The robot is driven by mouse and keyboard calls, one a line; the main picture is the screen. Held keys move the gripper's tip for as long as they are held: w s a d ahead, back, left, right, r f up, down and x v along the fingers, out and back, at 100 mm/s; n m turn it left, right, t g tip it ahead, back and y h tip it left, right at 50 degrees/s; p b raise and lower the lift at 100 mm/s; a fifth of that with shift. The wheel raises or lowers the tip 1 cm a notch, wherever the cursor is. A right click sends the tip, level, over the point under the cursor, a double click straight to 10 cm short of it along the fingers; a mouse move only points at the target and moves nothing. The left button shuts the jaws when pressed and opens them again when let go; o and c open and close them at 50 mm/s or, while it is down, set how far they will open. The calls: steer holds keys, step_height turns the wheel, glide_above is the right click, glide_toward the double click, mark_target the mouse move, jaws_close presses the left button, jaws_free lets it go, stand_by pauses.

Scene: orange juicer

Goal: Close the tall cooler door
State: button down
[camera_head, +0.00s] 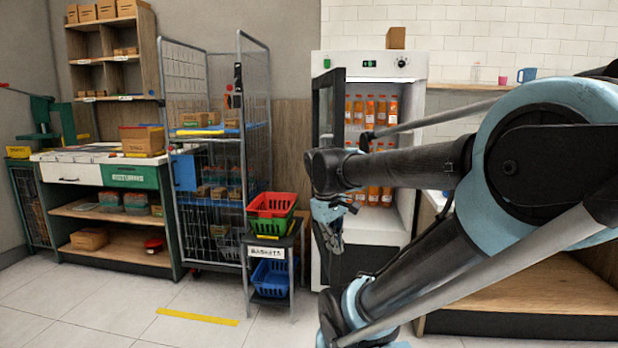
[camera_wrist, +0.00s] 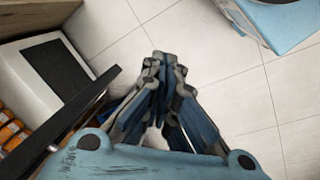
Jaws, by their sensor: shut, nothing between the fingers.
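The tall white cooler (camera_head: 375,66) stands against the back wall, with orange juice bottles (camera_head: 378,108) on its shelves. Its dark-framed door (camera_head: 328,105) is open, swung out at the left side of the cooler. My arm crosses in front of the cooler and hides part of it. My gripper (camera_head: 335,250) is low in front of the cooler and door. In the wrist view my gripper (camera_wrist: 165,62) is shut and empty over the floor. The door's dark edge (camera_wrist: 72,120) is left of the fingers there, with bottles (camera_wrist: 10,128) beyond it. I cannot tell whether gripper and door touch.
A small stand with red, green and blue baskets (camera_head: 270,278) is just left of the cooler. A wire cage trolley (camera_head: 215,130) and a workbench (camera_head: 110,180) are further left. A wooden-topped counter (camera_head: 540,295) is at right. Floor (camera_head: 190,300) in front is clear.

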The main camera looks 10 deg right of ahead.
steer(key=w+a+r+n+h, duration=0.2)
steer(key=w+a+r+n, duration=0.3)
steer(key=w+r, duration=0.3)
steer(key=w+a+r+n+h, duration=0.3)
steer(key=w+a+r+n, duration=0.15)
steer(key=w, duration=0.45)
steer(key=w+a+r+n+h, duration=0.2)
steer(key=w+a+r+n, duration=0.25)
steer(key=w+r, duration=0.35)
steer(key=w+d+r+x, duration=0.1)
steer(key=r+x, duration=0.1)
steer(key=x, duration=1.1)
steer(key=shift+w+d+f, duration=0.3)
steer(key=shift+w+d, duration=0.1)
steer(key=shift+d, duration=0.15)
